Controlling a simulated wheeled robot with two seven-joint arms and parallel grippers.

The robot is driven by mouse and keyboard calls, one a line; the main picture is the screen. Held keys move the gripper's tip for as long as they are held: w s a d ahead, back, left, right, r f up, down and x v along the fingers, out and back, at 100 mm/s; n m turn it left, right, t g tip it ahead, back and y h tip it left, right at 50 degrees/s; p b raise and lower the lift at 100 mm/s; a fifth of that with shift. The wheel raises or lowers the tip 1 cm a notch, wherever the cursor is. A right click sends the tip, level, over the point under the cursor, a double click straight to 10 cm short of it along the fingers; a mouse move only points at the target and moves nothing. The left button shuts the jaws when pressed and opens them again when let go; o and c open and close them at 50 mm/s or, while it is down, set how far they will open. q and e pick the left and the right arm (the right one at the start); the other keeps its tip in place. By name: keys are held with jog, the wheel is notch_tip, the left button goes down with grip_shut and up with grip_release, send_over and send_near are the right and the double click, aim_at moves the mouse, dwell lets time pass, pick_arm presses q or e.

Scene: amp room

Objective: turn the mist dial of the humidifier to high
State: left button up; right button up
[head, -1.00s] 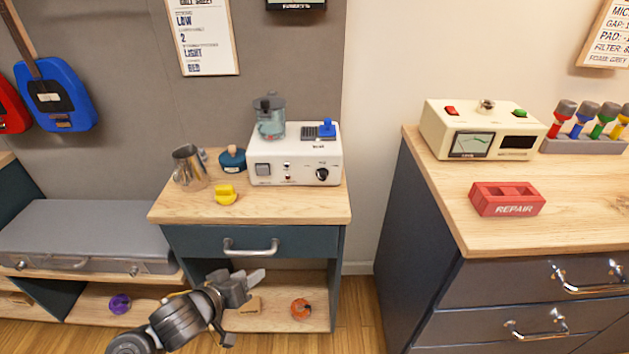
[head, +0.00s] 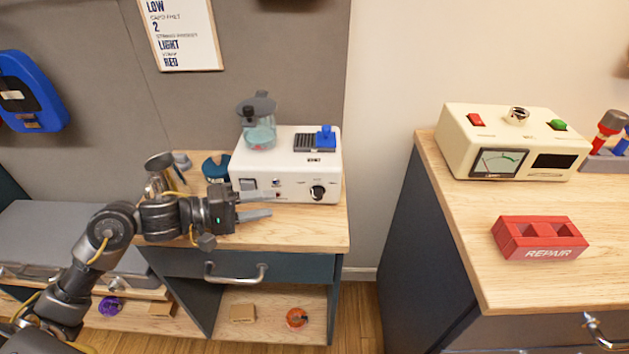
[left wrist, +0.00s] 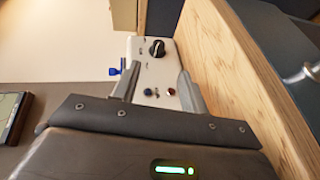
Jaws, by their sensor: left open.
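The humidifier (head: 265,172) is a white box with a clear tank (head: 259,132) on top, standing on the small wooden-topped cabinet. Its black round dial (head: 318,192) is at the right of its front face. The dial also shows in the left wrist view (left wrist: 157,48), beyond my fingers; its exact setting is too small to tell. My left gripper (head: 270,204) is open and empty in front of the humidifier's front face, left of the dial and apart from it. It also shows in the left wrist view (left wrist: 158,88). My right gripper is not in view.
A blue lever switch (head: 326,137) is on the humidifier's top. A metal jug (head: 160,165) and a dark teal pot (head: 215,168) stand left of it, close to my arm. A drawer handle (head: 236,273) sticks out below. A dark cabinet with a red block (head: 540,238) stands at right.

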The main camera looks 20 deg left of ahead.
aim_at(318, 194)
pick_arm(q)
jog(key=shift+w+d, duration=0.1)
jog(key=shift+w, duration=0.2)
jog(key=shift+w+d, duration=0.15)
jog(key=shift+d, duration=0.25)
jog(key=x, duration=0.8)
jog(key=shift+w+d+b, duration=0.1)
jog(key=shift+d+b, duration=0.05)
jog(key=shift+b, duration=0.25)
jog(key=shift+w+d+f, duration=0.15)
jog(key=shift+w+d, duration=0.25)
jog(key=shift+d, duration=0.05)
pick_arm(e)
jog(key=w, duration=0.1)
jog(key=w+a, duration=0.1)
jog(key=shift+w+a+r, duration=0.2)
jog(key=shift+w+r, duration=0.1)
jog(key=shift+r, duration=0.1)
pick_arm(q)
grip_shut()
